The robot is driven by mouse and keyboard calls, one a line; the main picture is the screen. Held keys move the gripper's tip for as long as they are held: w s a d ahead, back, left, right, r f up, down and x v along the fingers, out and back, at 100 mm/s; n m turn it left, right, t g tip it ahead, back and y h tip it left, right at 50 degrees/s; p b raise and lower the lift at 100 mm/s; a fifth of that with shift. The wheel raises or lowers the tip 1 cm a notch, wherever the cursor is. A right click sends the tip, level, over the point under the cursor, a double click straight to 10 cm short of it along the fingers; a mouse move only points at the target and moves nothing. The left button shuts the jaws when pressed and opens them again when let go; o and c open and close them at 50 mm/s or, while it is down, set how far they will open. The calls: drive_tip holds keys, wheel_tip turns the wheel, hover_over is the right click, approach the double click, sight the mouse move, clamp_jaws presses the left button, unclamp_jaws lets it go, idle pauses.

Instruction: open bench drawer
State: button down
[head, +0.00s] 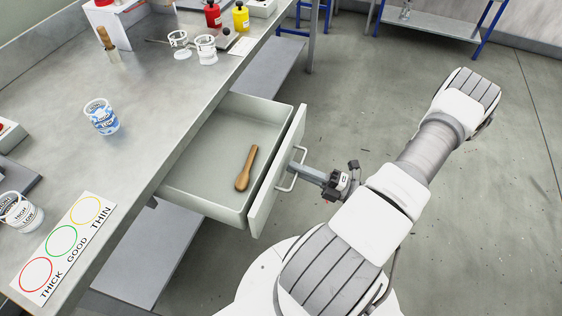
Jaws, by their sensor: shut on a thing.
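The bench drawer (192,177) stands pulled out from under the edge of the grey bench, its inside showing. A wooden spoon-like tool (246,168) lies in it. The drawer's white front (272,185) carries a metal bar handle (301,155). My gripper (298,170) reaches in from the right and is shut on the handle. The fingertips are small in this view and partly merge with the handle.
The bench top (150,120) holds a blue-and-white cup (101,116), white cups (206,50), red (212,14) and yellow (241,17) bottles, and a THICK/GOOD/THIN card (62,245). A lower shelf (150,250) runs beneath. Floor to the right is clear.

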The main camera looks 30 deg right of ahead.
drive_tip(key=shift+s+d, duration=0.4)
drive_tip(key=shift+s, duration=0.2)
drive_tip(key=c, duration=0.9)
unclamp_jaws()
drive_tip(key=shift+d, duration=0.1)
drive_tip(key=v, duration=1.7)
drive_tip(key=shift+s+d+f, duration=0.1)
drive_tip(key=shift+s, duration=0.05)
